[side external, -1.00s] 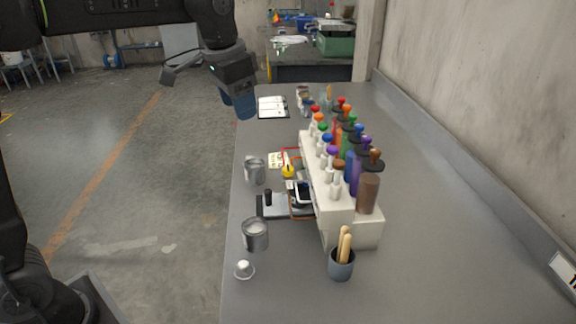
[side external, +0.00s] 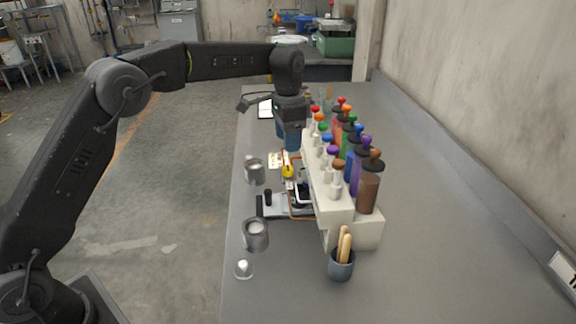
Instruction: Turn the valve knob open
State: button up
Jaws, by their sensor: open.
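A white dispenser block (side external: 328,200) stands on the bench with a row of white valves on its left side. Their round knobs differ in colour: a red knob (side external: 315,109), a green knob (side external: 323,127), a blue knob (side external: 327,138), a purple knob (side external: 333,150) and a brown knob (side external: 339,164) show. This view does not tell which knob the task means. My gripper (side external: 289,138), with blue fingers, points down just left of the far end of the valve row. It is open, with nothing seen between its fingers. It appears apart from the knobs and hides part of the far bench.
Coloured bottles (side external: 368,190) stand behind the valves. Metal cups (side external: 255,234), a scale (side external: 276,206), a yellow item (side external: 288,171) and a holder with wooden sticks (side external: 341,264) stand close by. A concrete wall (side external: 470,90) bounds the right; the bench's right side is clear.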

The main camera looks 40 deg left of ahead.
aim_at(288, 168)
notch_tip(288, 168, down, 8)
jog(key=shift+f, duration=0.2)
jog(key=c, duration=0.9)
jog(key=shift+c, duration=0.2)
